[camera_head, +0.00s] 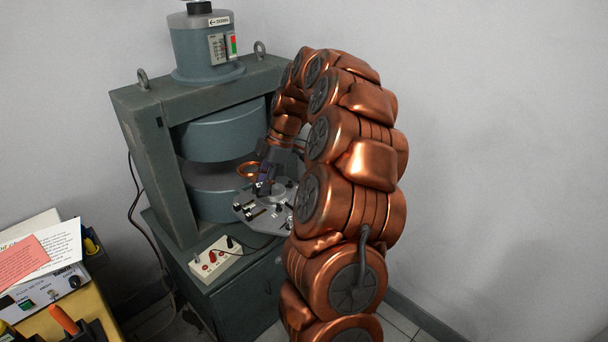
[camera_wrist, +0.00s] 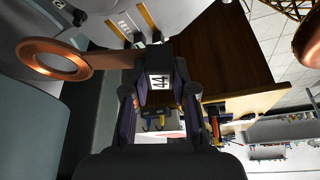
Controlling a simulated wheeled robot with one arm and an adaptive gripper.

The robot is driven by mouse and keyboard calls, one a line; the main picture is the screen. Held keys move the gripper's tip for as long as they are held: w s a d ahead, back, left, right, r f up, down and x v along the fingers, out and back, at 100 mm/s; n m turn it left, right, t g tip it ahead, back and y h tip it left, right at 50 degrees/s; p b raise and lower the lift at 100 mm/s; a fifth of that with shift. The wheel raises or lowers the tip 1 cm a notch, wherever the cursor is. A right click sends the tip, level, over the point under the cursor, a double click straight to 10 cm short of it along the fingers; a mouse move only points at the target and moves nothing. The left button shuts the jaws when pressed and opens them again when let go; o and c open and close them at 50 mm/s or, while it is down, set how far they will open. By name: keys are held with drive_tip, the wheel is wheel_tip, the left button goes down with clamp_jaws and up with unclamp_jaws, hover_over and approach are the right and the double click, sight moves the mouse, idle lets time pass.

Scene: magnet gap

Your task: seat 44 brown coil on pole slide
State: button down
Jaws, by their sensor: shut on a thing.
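The brown coil is a flat copper ring (camera_wrist: 55,60) on a brown stem with a black block labelled 44 (camera_wrist: 160,82). My gripper (camera_wrist: 158,92) is shut on this block, and the ring sticks out to the left in the wrist view. In the head view the coil ring (camera_head: 246,171) hangs in front of the gap between the magnet's round poles, beside my gripper (camera_head: 264,183). A grey metal plate (camera_head: 246,212) with black fittings lies below the gripper; it may carry the pole slide, but I cannot make the slide out clearly.
The large grey-green magnet frame (camera_head: 152,165) stands close behind and left of my gripper. A yellow bench (camera_head: 90,306) with papers and tools is at lower left. The right side is bare wall.

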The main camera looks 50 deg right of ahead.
drive_tip(key=s+d+r+n+g, duration=0.1)
drive_tip(key=s+d+n, duration=0.3)
drive_tip(key=s+d, duration=0.3)
drive_tip(key=shift+d+r+g+p, duration=0.15)
drive_tip(key=shift+g+p, duration=0.25)
drive_tip(key=shift+b, duration=0.35)
drive_tip(key=shift+f+b, duration=1.8)
drive_tip(key=shift+f, duration=1.5)
drive_tip(key=c, duration=0.9)
unclamp_jaws()
drive_tip(key=shift+o, duration=0.2)
drive_tip(key=shift+d, duration=0.1)
drive_tip(key=v, duration=0.7)
drive_tip(key=shift+d+r, duration=0.2)
